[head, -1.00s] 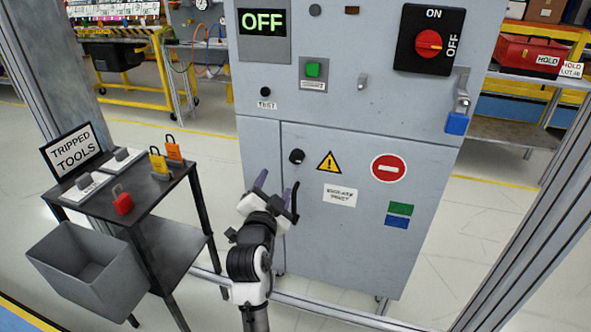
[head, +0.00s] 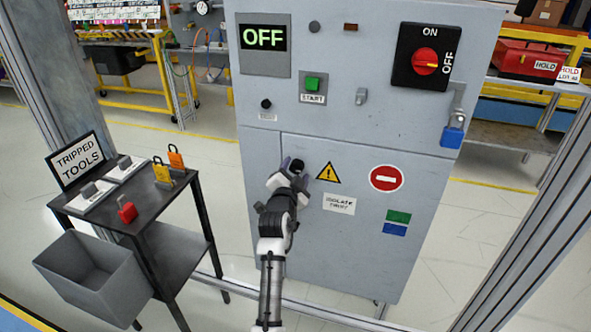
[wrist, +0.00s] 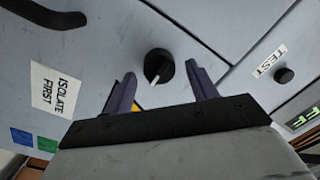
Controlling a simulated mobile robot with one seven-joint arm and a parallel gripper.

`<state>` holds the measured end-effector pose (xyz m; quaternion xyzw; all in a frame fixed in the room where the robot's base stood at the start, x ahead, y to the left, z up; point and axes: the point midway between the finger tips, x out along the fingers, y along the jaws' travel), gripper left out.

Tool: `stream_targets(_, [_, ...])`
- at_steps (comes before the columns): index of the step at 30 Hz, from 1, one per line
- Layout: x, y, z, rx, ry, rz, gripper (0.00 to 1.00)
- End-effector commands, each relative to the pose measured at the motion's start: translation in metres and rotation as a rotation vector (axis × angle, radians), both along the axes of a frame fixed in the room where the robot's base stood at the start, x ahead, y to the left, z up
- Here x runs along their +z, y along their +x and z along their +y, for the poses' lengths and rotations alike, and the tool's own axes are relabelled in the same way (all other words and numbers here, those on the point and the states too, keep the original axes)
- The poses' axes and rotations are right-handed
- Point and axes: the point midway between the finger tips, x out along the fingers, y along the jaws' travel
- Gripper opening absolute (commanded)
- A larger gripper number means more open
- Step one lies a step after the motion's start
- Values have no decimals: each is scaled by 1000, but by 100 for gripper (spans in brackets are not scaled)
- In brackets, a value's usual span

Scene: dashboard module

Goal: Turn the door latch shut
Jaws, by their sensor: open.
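The door latch, a round black knob (head: 298,166), sits at the upper left of the grey cabinet's lower door (head: 350,255). In the wrist view the knob (wrist: 158,66) shows a raised grip with a white mark, pointing down and slightly left. My gripper (head: 285,168) is at the door beside the knob in the head view. In the wrist view my gripper (wrist: 160,70) is open, its two purple fingers on either side of the knob with gaps to both. I cannot tell whether the fingertips reach past its face.
A black curved door handle (wrist: 48,14) is near the knob; my arm hides it in the head view. Above are a green START button (head: 313,84), a red rotary switch (head: 425,62) and a blue padlock (head: 453,135). A black tool table (head: 150,215) stands left.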

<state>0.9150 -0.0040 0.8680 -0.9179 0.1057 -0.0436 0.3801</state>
Motion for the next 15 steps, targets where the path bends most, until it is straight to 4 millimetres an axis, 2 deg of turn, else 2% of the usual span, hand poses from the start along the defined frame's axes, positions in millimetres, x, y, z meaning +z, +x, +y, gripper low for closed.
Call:
stream_targets(10, [0,4,-1,0,-1,0,57])
stream_targets(15, [0,4,-1,0,-1,0,35])
